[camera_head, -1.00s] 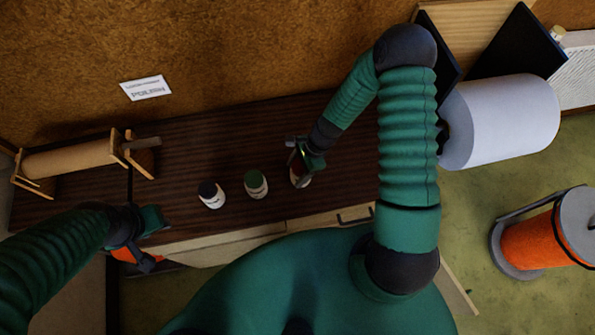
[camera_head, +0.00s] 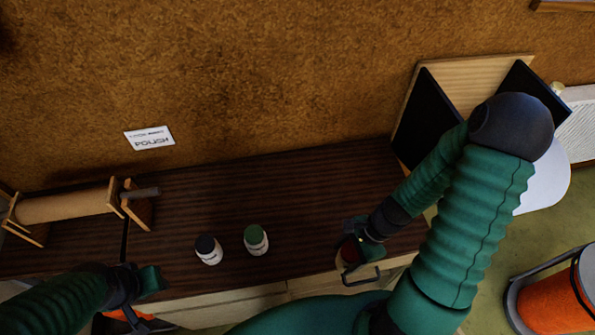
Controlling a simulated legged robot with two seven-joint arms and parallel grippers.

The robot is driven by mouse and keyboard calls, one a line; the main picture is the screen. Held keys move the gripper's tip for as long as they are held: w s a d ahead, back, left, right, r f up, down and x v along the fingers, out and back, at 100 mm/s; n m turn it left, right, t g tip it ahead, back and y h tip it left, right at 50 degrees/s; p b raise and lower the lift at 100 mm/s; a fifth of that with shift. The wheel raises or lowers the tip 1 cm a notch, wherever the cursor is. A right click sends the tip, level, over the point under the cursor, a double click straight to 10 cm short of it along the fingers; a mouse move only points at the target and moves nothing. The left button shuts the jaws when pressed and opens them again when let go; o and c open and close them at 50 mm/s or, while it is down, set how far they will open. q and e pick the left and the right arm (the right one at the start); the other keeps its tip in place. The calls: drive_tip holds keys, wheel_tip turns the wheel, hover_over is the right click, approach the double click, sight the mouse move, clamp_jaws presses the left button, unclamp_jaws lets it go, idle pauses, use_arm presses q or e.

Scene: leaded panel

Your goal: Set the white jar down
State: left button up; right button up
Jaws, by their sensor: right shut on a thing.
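My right gripper (camera_head: 352,244) is shut on a small white jar (camera_head: 342,261) with a dark red lid. The gripper partly hides this jar. The jar shows near the front edge of the dark wooden worktop (camera_head: 300,195); I cannot tell whether it touches the surface. Two similar white jars stand upright on the worktop to its left, one with a dark lid (camera_head: 208,250) and one with a green lid (camera_head: 255,240). My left gripper (camera_head: 145,284) is at the worktop's front left, apart from the jars; its jaws are unclear.
A roll of brown paper (camera_head: 65,205) on a wooden stand is at the left. A white "POLISH" label (camera_head: 150,138) is on the brown wall. A dark-panelled wooden rack (camera_head: 425,115) stands at the back right. The worktop's middle is clear. A drawer handle (camera_head: 362,280) juts out in front.

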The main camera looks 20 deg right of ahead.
drive_tip(key=w+a+r+n+g+h, duration=0.2)
drive_tip(key=w+r+n, duration=0.3)
drive_tip(key=w+n, duration=0.3)
drive_tip(key=w+a+r+n+g+h, duration=0.2)
drive_tip(key=w+a+r+n+g, duration=0.1)
drive_tip(key=w+n, duration=0.5)
wheel_tip(320, 180, up, 2)
drive_tip(key=a+n, duration=0.1)
drive_tip(key=n, duration=0.2)
drive_tip(key=shift+w+a+h, duration=0.15)
drive_tip(key=shift+h, duration=0.15)
